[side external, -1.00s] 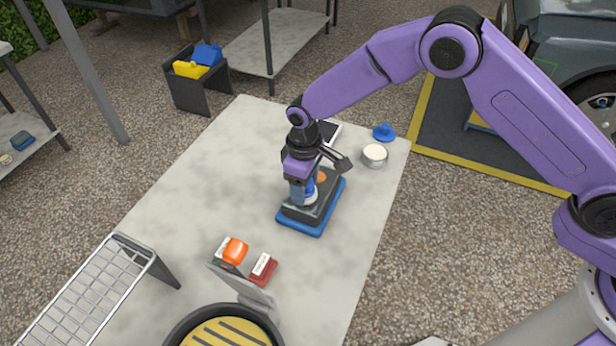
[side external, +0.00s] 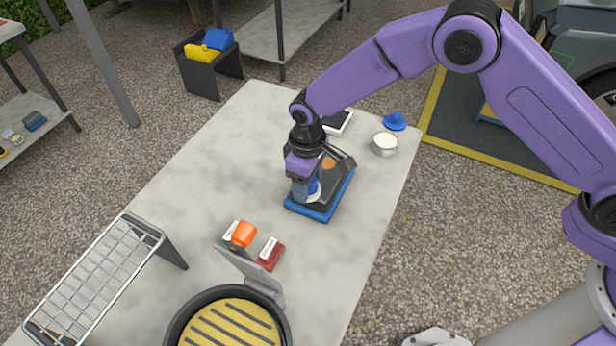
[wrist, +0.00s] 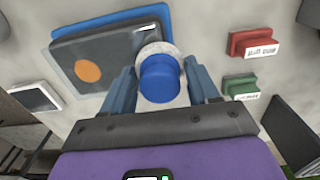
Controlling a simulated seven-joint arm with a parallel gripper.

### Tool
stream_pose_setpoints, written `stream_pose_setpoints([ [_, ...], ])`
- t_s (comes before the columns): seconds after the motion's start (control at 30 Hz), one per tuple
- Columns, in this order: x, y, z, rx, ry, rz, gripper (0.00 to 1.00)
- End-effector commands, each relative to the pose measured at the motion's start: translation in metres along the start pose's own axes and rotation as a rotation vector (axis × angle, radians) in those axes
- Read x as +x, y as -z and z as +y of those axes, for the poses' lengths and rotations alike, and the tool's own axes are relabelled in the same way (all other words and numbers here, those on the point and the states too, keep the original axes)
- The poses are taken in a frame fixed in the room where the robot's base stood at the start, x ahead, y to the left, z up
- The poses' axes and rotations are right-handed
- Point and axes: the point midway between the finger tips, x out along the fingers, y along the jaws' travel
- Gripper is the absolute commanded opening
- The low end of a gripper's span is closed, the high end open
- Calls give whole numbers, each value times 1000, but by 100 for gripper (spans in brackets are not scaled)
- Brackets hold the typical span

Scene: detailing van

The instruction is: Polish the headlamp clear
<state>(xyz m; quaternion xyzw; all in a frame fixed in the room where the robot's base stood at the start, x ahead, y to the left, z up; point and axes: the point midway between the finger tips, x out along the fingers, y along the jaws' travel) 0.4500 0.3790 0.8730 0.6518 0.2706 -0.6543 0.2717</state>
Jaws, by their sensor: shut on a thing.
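The headlamp (side external: 338,183) is a flat dark grey unit with a round orange spot, lying on a blue base (side external: 312,211) on the table. In the wrist view the headlamp (wrist: 118,50) is at upper left. My gripper (side external: 308,190) points down over its near-left end. It is shut on a blue-knobbed polishing pad (wrist: 160,78), with one finger on each side of the knob. The pad's white disc (wrist: 152,50) overlaps the headlamp's edge in the wrist view. The disc appears to be at the surface, but I cannot tell whether it touches.
A tin with white contents (side external: 384,143), a blue knobbed piece (side external: 395,121) and a dark tablet-like thing (side external: 339,121) stand behind. Red (side external: 270,254) and green (wrist: 241,87) labelled blocks and an orange piece (side external: 244,234) lie in front. A wire rack (side external: 95,280) stands left. The table's left middle is clear.

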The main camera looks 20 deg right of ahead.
Motion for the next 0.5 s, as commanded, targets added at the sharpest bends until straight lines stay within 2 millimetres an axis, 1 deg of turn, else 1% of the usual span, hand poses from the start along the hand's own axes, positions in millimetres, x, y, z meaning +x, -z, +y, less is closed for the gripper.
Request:
stream_pose_setpoints([
  [0.1, -12, 1, 1, 0, -1, 5, 25],
  [0.5, -46, 1, 2, 1, -1, 7, 25],
])
